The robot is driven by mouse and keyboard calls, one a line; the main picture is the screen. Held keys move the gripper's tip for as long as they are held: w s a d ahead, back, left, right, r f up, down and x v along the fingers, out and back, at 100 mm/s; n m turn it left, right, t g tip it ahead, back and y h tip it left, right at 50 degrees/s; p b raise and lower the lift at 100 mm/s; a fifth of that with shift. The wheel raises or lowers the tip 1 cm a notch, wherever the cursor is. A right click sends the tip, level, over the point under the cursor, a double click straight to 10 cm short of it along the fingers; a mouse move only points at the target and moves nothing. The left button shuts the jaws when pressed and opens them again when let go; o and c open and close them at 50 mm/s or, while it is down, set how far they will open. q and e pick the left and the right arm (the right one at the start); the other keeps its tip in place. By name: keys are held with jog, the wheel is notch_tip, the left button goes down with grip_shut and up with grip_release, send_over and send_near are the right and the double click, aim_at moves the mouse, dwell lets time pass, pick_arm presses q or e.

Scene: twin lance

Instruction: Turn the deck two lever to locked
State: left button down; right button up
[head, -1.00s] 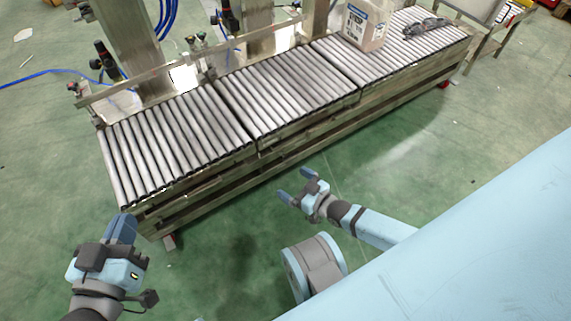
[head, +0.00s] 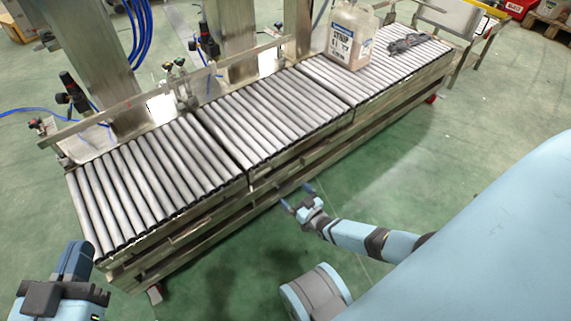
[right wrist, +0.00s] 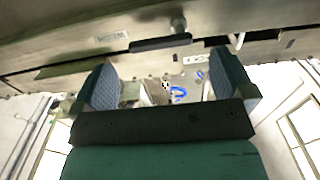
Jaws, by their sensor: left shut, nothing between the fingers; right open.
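The conveyor's roller decks (head: 272,108) run diagonally across the head view. I cannot tell a lever for deck two there. In the right wrist view, a dark bar (right wrist: 160,43) sits on the metal frame above and ahead of the fingers, beside a small label plate (right wrist: 111,37); I cannot tell whether it is the lever. My right gripper (head: 297,196) is open and empty, near the front side of the conveyor; its spread fingers also show in the right wrist view (right wrist: 166,82). My left gripper (head: 73,260) is shut and empty at the lower left, near the conveyor's left end.
A syrup jug (head: 350,38) stands on the far right deck, with a dark object (head: 408,42) beside it. Metal columns (head: 92,60) with hoses and fittings rise behind the decks. The green floor (head: 420,190) in front of the conveyor is clear.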

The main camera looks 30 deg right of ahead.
aim_at(286, 185)
pick_arm(q)
jog(key=shift+w+a+r+m+t+h+b, duration=0.25)
jog(key=shift+w+m+t+b, duration=0.2)
jog(key=shift+m+b, duration=0.4)
pick_arm(e)
jog(key=shift+w+a, duration=0.2)
jog(key=shift+w, duration=2.55)
jog(key=c, duration=0.8)
